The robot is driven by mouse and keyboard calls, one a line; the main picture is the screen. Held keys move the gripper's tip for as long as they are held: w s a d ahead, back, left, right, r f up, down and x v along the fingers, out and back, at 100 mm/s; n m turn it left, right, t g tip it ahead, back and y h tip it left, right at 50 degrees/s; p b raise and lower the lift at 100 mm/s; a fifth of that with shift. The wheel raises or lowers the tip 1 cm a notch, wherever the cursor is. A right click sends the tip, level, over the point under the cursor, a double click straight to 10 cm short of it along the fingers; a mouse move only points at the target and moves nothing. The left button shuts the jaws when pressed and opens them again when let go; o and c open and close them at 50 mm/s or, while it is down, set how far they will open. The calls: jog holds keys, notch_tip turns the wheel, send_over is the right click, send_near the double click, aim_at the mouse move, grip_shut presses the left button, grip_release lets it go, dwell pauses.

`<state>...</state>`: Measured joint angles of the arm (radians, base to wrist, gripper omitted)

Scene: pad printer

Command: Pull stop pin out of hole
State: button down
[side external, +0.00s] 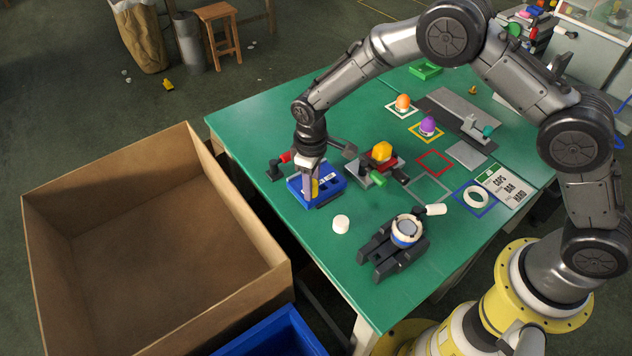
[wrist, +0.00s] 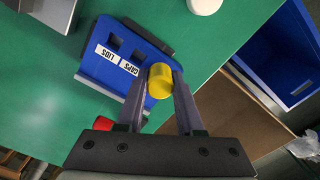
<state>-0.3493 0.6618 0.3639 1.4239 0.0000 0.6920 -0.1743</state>
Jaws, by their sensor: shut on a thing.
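The stop pin appears to be the yellow round-headed piece (wrist: 160,82) between my fingertips in the wrist view. It also shows as a small yellow patch (side external: 315,187) in the side view. My gripper (side external: 314,188) points down at the blue block (side external: 331,185), and its fingers are shut on the yellow pin. In the wrist view the blue block (wrist: 99,66) has dark openings and white labels reading CAPS and LIDS. The pin's head is over the block's edge. Its lower end and the hole are hidden, so I cannot tell how deep it sits.
A white round cap (side external: 341,223) lies right of the block. A red-handled black piece (side external: 275,168) stands close on its left. A fixture with a yellow knob (side external: 382,151) and a black cradle (side external: 393,251) are nearby. A large cardboard box (side external: 150,240) stands beside the table.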

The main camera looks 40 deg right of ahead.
jog(key=shift+r, duration=2.85)
